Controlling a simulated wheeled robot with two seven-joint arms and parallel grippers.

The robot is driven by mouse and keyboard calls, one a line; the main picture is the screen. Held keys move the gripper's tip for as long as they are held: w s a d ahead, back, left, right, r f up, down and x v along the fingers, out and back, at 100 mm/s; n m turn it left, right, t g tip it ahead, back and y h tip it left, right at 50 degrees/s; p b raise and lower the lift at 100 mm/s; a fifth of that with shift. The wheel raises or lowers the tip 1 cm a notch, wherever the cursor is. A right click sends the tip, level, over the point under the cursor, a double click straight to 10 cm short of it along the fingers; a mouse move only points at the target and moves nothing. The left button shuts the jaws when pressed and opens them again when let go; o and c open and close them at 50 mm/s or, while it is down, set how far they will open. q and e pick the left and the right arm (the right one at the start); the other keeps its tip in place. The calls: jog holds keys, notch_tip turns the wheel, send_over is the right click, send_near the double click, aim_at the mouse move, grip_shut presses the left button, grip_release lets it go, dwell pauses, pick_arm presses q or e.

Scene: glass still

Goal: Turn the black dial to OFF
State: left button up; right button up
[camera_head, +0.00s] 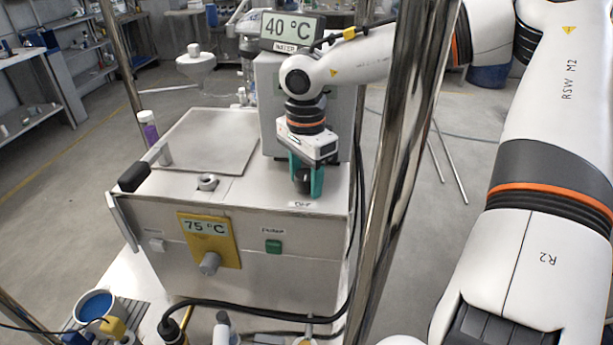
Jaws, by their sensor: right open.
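The black dial (302,183) sits on the top of the steel box (235,195), towards its right end. My right gripper (305,180) points down over it, its two teal fingers on either side of the dial. The jaws are open, and I cannot tell whether a finger touches the dial. The gripper hides the dial's upper part, so its pointer position does not show. A small white label (305,204) lies just in front of the dial, too small to read surely. My left gripper is not in view.
A yellow panel (222,250) reading 75 °C with a grey knob (210,264) and a green switch (273,246) are on the box's front. A 40 °C display (289,27) stands behind. A steel post (390,190) rises right of the box.

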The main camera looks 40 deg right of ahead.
jog(key=c, duration=0.9)
jog(key=n, duration=0.3)
jog(key=shift+n, duration=0.3)
jog(key=shift+c, duration=0.2)
jog(key=n, duration=0.5)
jog(key=shift+b, duration=0.3)
jog(key=shift+n, duration=0.3)
jog(key=n, duration=0.4)
jog(key=shift+s+f, duration=0.1)
jog(key=n, duration=0.4)
